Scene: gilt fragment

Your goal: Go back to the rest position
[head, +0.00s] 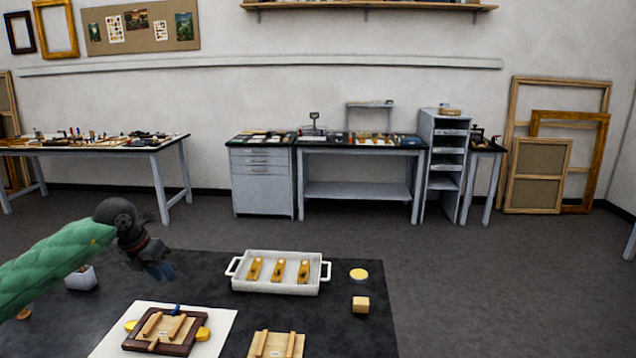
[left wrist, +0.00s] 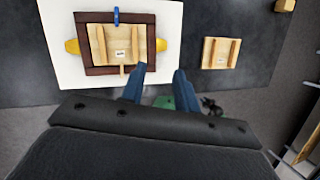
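My left gripper (head: 161,270) hangs in the air above the dark table, left of the white tray. It also shows in the left wrist view (left wrist: 160,78), where its two blue fingers stand apart with nothing between them. Under it, a dark brown frame (head: 133,343) with a wooden piece (left wrist: 119,41) lies on a white sheet (head: 215,318). Yellow round pieces (head: 203,333) show at the frame's sides, and a small blue item (left wrist: 117,16) at one edge. My right gripper cannot be made out in either view.
The white two-handled tray (head: 276,288) holds three wooden pieces. A wooden piece with two strips (left wrist: 221,52), a small wooden block (head: 361,304), a yellow disc (head: 358,275) and a grey pot (head: 81,279) also rest on the dark table (head: 382,325). Workbenches line the far wall beyond open floor.

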